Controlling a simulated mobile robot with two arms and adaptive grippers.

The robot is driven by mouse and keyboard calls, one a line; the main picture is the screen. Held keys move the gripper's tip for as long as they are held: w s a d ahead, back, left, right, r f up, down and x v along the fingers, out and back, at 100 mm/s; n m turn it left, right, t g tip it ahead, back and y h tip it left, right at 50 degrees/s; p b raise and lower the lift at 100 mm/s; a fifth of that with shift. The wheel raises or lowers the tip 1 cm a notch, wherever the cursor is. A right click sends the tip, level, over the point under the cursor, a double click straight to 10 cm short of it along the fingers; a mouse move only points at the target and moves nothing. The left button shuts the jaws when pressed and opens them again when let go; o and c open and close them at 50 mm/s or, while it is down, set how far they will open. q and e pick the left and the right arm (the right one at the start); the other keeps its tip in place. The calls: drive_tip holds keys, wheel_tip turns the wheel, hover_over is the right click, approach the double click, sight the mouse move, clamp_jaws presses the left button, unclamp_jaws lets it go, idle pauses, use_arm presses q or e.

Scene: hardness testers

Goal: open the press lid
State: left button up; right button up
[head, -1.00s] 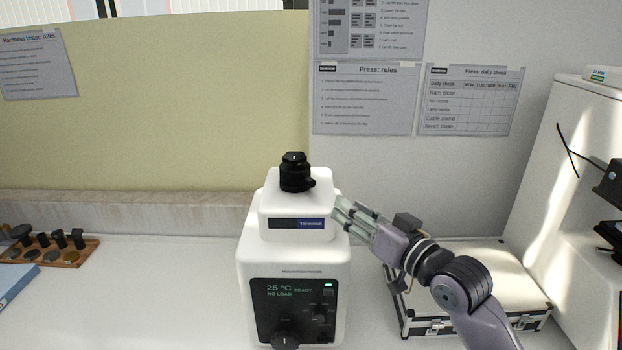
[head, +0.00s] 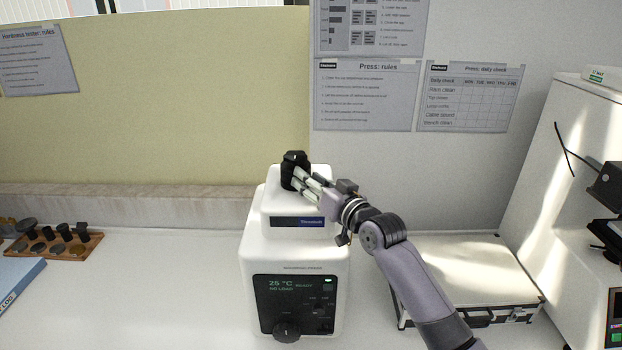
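The white press (head: 292,255) stands on the bench in the middle of the head view, with a dark front panel (head: 296,303) reading 25 °C and NO LOAD. Its lid (head: 296,204) is the smaller white block on top, sitting down on the body. A black knob (head: 294,158) tops the lid. My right gripper (head: 296,180) reaches in from the right, with its fingers at the knob, partly hiding its lower part. The fingers look apart around the knob's side; I cannot tell whether they grip it. My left gripper is not in view.
A white case (head: 470,265) with dark edges lies right of the press, under my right arm. A white machine (head: 560,210) stands at the far right. A wooden rack (head: 60,250) of dark samples and a blue log book (head: 20,278) lie left. The bench between rack and press is clear.

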drive_tip(key=shift+c, duration=0.5)
clamp_jaws()
idle(0.4)
